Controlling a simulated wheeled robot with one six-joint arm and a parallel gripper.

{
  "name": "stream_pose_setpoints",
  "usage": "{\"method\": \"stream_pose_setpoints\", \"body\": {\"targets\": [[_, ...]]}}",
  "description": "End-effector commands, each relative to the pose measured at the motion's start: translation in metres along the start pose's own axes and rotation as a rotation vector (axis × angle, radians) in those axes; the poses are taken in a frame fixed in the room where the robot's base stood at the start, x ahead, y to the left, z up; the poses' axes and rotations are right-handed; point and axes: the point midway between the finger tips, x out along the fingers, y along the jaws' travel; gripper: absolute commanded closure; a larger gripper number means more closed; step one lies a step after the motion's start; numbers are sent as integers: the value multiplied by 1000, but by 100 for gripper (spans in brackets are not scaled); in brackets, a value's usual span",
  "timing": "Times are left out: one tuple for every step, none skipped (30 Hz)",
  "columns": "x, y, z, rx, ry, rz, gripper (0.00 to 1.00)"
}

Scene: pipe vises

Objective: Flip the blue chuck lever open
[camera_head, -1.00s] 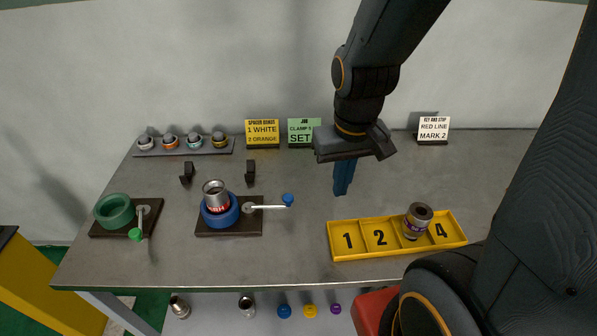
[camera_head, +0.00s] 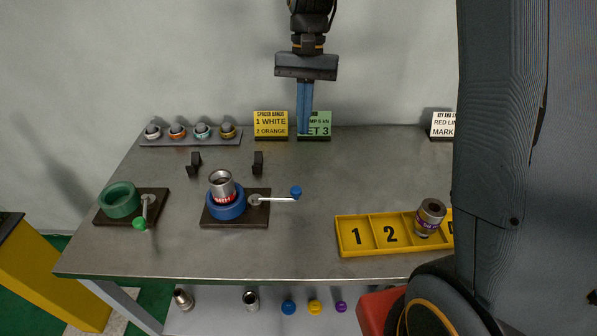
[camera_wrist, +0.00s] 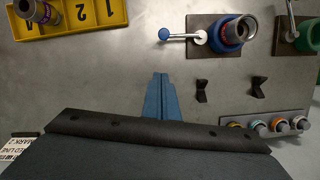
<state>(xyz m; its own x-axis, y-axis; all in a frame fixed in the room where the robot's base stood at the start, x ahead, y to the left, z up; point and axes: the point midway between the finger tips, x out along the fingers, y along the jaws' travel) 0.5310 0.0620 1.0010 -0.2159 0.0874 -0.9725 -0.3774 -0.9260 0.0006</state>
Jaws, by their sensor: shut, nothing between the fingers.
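The blue chuck (camera_head: 226,206) sits on a dark base plate, with a metal pipe fitting with a red band (camera_head: 221,184) standing upright in it. Its lever (camera_head: 277,199) is a pale rod ending in a blue knob (camera_head: 296,192), pointing right, away from the chuck. In the wrist view the lever (camera_wrist: 183,37) and the blue chuck (camera_wrist: 229,36) show at the top. My gripper (camera_head: 304,131) has blue fingers closed together with nothing between them. It hangs above the back of the table, behind and apart from the lever; the fingers also show in the wrist view (camera_wrist: 159,77).
A green chuck (camera_head: 119,200) with a green-knobbed lever stands at left. A yellow numbered tray (camera_head: 372,251) holding a fitting is at right, partly hidden by my arm. Two black brackets, a rack of several fittings (camera_head: 190,142) and sign cards (camera_head: 271,125) stand toward the back.

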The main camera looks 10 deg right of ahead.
Motion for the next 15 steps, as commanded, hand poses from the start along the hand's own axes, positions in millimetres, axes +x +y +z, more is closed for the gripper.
{"method": "stream_pose_setpoints", "body": {"targets": [[0,0,0,0,0,0,100],[0,0,0,0,0,0,100],[0,0,0,0,0,0,100],[0,0,0,0,1,0,100],[0,0,0,-1,1,0,100],[0,0,0,-1,1,0,100],[0,0,0,-1,1,0,100],[1,0,1,-1,0,0,100],[3,0,1,-1,0,0,100],[4,1,1,-1,0,1,100],[7,1,1,-1,0,1,100],[11,1,1,-1,-1,1,100],[14,1,1,-1,-2,2,100],[19,1,2,-1,-3,2,100],[25,1,2,-1,-2,2,100]]}}
